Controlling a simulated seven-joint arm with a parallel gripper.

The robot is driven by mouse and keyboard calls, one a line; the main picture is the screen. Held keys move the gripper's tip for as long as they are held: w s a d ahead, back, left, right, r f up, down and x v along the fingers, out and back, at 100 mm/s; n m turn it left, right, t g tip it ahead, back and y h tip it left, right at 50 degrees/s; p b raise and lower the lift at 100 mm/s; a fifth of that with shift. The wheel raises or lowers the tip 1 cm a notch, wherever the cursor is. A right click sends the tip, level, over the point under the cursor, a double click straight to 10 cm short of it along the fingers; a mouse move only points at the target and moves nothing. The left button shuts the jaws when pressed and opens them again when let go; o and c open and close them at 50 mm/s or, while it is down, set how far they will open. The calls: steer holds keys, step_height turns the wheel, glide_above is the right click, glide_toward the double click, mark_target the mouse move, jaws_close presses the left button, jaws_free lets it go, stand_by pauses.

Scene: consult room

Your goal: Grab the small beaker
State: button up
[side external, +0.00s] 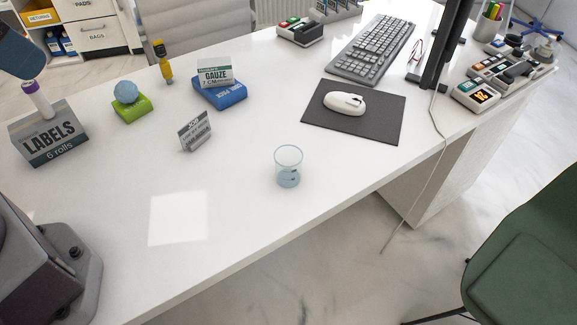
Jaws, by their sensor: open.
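The small beaker (288,166) is clear, with a bluish tint in its lower part, and stands upright on the white desk (330,140) near its front edge. A small dark mark shows low on the beaker; I cannot tell whether it is inside or printed on it. Nothing touches the beaker. My gripper is not in view; only parts of my arm show at the left edge.
A black mat (375,120) with a white mouse (345,103) lies behind and right of the beaker. A small grey card (195,132), a blue block (222,95) and a labels box (48,138) stand to the left. Desk around the beaker is clear. A green chair (525,240) stands right.

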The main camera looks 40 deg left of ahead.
steer(key=w+d+f+m+g, duration=0.3)
steer(key=d+f, duration=0.2)
steer(key=m+t+y, duration=0.6)
steer(key=m+y, duration=0.3)
steer(key=m, duration=1.3)
glide_toward(288, 170)
steer(key=s+a+f, duration=0.2)
steer(key=s, duration=0.1)
steer(key=s+a+f, duration=0.1)
steer(key=s+a, duration=0.1)
steer(key=shift+s, duration=0.1)
steer(key=w+d+m+t, duration=0.1)
steer(key=w, duration=0.1)
steer(key=w+d+r+m+t+h, duration=0.1)
steer(key=d+m+t, duration=0.1)
steer(key=shift+w+r, duration=0.15)
steer(key=shift+w, duration=0.2)
steer(key=x, duration=0.6)
steer(key=shift+w+a, duration=0.2)
steer(key=shift+x, duration=3.2)
